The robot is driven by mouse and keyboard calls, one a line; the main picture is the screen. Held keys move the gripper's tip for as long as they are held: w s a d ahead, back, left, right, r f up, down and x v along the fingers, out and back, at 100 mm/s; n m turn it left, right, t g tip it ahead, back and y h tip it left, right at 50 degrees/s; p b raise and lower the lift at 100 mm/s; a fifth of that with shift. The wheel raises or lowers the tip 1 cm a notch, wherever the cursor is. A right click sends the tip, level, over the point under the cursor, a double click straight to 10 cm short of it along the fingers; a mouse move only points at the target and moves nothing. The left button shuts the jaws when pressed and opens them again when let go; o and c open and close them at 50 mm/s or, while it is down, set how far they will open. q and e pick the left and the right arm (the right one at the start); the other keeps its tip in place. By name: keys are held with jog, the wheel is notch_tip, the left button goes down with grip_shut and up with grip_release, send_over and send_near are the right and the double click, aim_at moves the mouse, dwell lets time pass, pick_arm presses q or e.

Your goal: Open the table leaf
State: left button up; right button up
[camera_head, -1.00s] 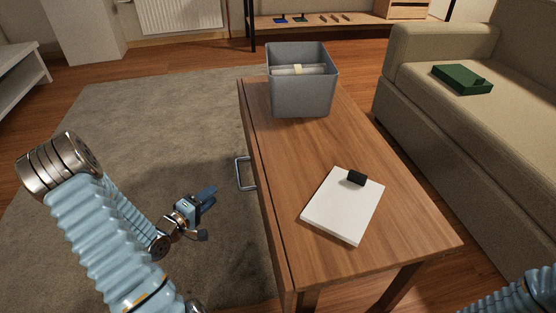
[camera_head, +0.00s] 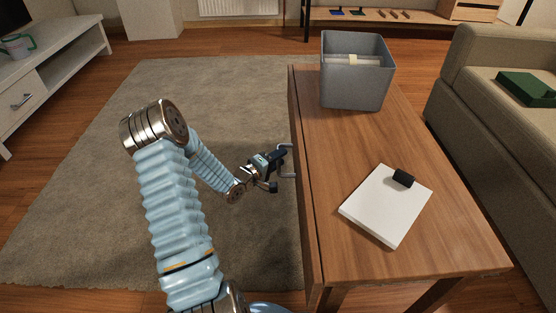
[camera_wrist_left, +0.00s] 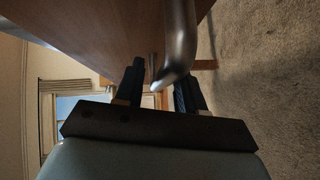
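The wooden table (camera_head: 455,245) stands right of my left arm. Its leaf (camera_head: 309,225) shows as a narrow strip hanging along the table's left side. A metal bar handle (camera_head: 287,176) sticks out from that side and is partly hidden by my gripper. My left gripper (camera_head: 279,168) is at the handle with its fingers apart. In the left wrist view, the handle (camera_wrist_left: 181,40) comes in between the two open fingers (camera_wrist_left: 160,90), nearer the right one. I cannot tell whether a finger touches it. My right gripper is out of view.
On the table are a grey bin (camera_head: 350,95) at the far end and a white pad (camera_head: 382,212) with a black item (camera_head: 403,177). A sofa (camera_head: 470,130) stands to the right. The rug (camera_head: 85,180) left of the table is clear.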

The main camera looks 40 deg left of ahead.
pick_arm(q)
grip_shut()
jog(key=shift+r, duration=0.1)
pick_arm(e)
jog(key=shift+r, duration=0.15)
